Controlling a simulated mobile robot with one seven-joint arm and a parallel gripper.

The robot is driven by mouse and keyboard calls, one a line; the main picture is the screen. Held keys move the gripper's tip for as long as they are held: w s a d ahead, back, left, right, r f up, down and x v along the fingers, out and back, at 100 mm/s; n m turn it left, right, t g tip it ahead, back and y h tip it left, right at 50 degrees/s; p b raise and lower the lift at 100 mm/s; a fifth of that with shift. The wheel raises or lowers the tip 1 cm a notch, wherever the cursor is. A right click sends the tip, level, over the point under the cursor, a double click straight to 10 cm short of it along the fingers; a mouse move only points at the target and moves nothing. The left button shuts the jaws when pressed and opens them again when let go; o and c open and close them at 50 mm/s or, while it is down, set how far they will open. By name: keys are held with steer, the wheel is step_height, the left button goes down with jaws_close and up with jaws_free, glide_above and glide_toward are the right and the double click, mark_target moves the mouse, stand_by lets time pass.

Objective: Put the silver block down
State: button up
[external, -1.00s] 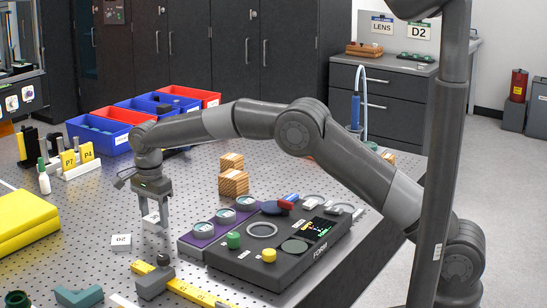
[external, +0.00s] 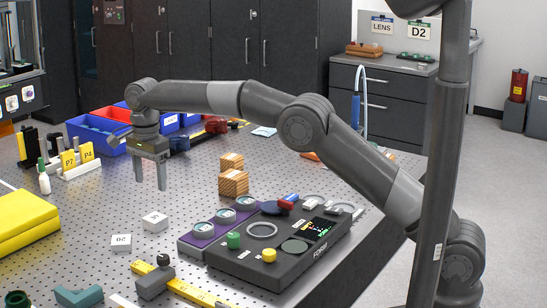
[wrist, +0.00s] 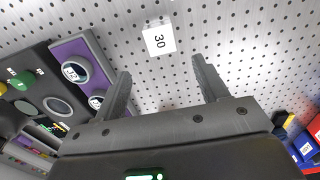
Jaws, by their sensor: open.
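The silver block (external: 155,221) sits flat on the perforated table, left of the black console. My gripper (external: 150,188) is raised above the table, above and just behind the block. Its two fingers are apart, with nothing between them; this also shows in the wrist view (wrist: 160,72). A second small pale block (external: 121,242), labelled D2 or similar, lies to the front left, apart from the silver block.
The black console (external: 285,250) and its purple strip with round dials (external: 195,236) stand to the right. Wooden blocks (external: 233,183) are behind it. A yellow case (external: 22,222) is at left, red and blue bins (external: 98,132) at the back. Table around the block is clear.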

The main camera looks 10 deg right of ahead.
steer(key=shift+r, duration=0.9)
steer(key=w+d+r+n+y, duration=0.1)
steer(key=w+d+r, duration=0.25)
steer(key=d, duration=0.45)
steer(key=w+d+r+n, duration=0.1)
steer(key=w+d+r, duration=0.2)
steer(key=d+r, duration=0.35)
steer(key=d+r+n+t, duration=0.1)
steer(key=d+r, duration=0.1)
steer(key=d, duration=0.9)
steer(key=d+r+n+t, duration=0.1)
steer(key=d+r, duration=0.2)
steer(key=d, duration=0.8)
steer(key=s+d+f+n+t, duration=0.1)
steer(key=s+d, duration=0.4)
steer(key=d, duration=0.3)
steer(key=s+d+f+n+t, duration=0.1)
steer(key=s+d, duration=0.4)
steer(key=d, duration=0.3)
steer(key=s+d+f+n, duration=0.1)
steer(key=s+d+f, duration=0.3)
steer(key=s+d, duration=0.1)
steer(key=s+d+f+n+t+h, duration=0.1)
steer(key=s+d+f, duration=0.3)
steer(key=s, duration=0.4)
steer(key=shift+d+f+n+t, duration=0.25)
steer(key=shift+d+n+t, duration=0.05)
steer(key=shift+d+n, duration=0.25)
